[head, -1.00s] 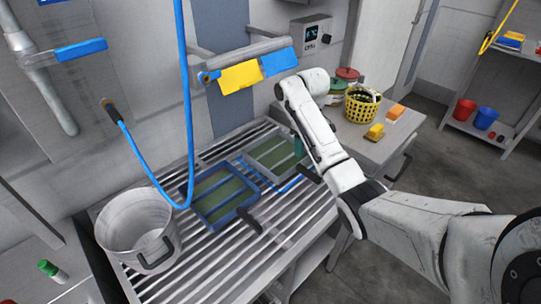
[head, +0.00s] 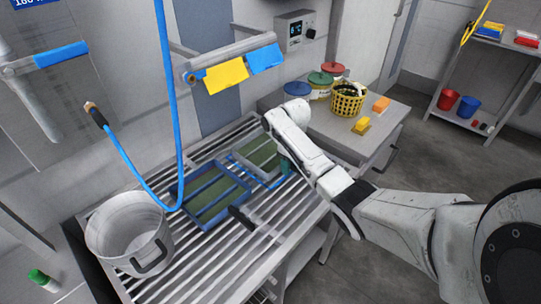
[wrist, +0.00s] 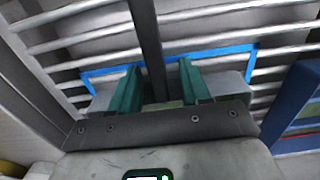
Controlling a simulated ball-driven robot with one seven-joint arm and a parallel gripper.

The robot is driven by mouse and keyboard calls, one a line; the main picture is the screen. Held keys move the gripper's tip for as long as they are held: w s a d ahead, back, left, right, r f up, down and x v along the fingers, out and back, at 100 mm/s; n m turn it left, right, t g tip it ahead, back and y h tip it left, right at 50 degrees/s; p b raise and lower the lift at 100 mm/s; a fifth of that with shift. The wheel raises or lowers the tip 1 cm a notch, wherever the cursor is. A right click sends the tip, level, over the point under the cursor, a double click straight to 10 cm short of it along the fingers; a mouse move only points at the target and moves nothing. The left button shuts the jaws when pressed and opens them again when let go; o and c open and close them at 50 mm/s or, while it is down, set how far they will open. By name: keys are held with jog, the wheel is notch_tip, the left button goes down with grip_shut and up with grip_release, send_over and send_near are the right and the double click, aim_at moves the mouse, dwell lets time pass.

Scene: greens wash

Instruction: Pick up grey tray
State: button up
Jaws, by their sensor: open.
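The grey tray (head: 238,157) with green contents lies on the slatted rack, behind and to the right of the blue tray (head: 188,208). A blue outline shows on the slats around its near side. My gripper (head: 285,165) is at the grey tray's right side, partly hidden by my arm. In the wrist view, my gripper's two teal fingers (wrist: 160,88) are apart, with a dark bar (wrist: 147,35) running between them. Grey surfaces, seemingly the tray, show outside both fingers. I cannot tell whether the fingers touch it.
A metal pot (head: 128,235) stands at the left of the rack under a hanging blue hose (head: 162,100). A dark handle (head: 241,217) sticks out near the blue tray. A yellow basket (head: 348,99) and tubs stand on the right-hand table. Yellow and blue cloths hang above.

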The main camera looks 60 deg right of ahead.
jog(key=shift+c, duration=0.2)
grip_shut()
dwell(0.3)
